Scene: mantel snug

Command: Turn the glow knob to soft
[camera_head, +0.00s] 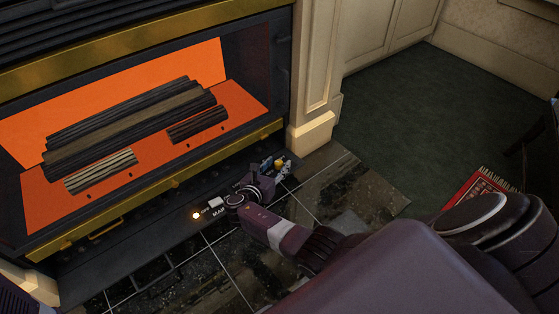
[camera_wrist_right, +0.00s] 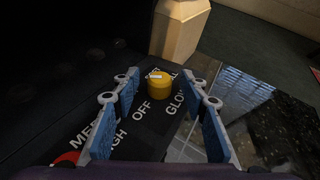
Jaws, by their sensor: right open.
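The glow knob (camera_wrist_right: 160,90) is a yellow, round knob with a white mark on top. It stands on a dark control panel (camera_wrist_right: 130,140) with white lettering, where OFF and GLOW can be read; other words are partly covered. In the wrist view my right gripper (camera_wrist_right: 163,84) is open, its blue-padded fingers on either side of the knob in the picture, with gaps visible. In the head view my right gripper (camera_head: 275,168) is low at the panel's right end and hides most of the knob. The knob's pointing direction is hard to read. My left gripper is not in view.
The fireplace (camera_head: 150,190) glows orange behind brass trim, with dark logs (camera_head: 130,125) inside. A pale pillar (camera_head: 312,130) rises just beyond the panel. A small lit light (camera_head: 196,215) sits on the panel. Dark tiles (camera_head: 335,185) and green carpet (camera_head: 390,110) lie to the right.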

